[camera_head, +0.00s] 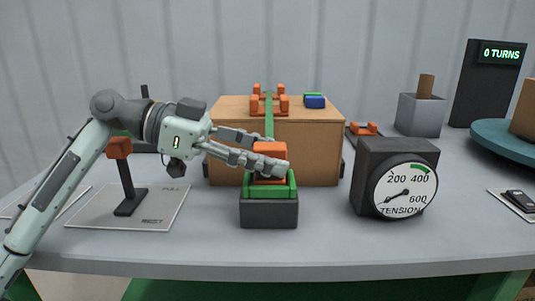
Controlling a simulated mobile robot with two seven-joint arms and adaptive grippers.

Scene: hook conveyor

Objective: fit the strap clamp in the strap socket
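The orange strap clamp (270,148) is at the front of the brown box, at the end of a green strap (269,118) that runs over the box. It is upright, with its lower part between the raised sides of the green strap socket (269,191) on a dark block. I cannot tell whether it is fully seated. My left gripper (274,151) comes in from the left with one finger across the clamp's front and the other passing behind it; it looks shut on the clamp. The fingers hide part of the clamp. My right gripper is not in view.
The brown box (318,150) carries orange brackets and a blue block (315,102). A tension gauge (402,190) stands to the right, its needle low. An orange-topped lever (124,178) stands on a plate at left. A display (500,53) reads 0 TURNS. The front table strip is clear.

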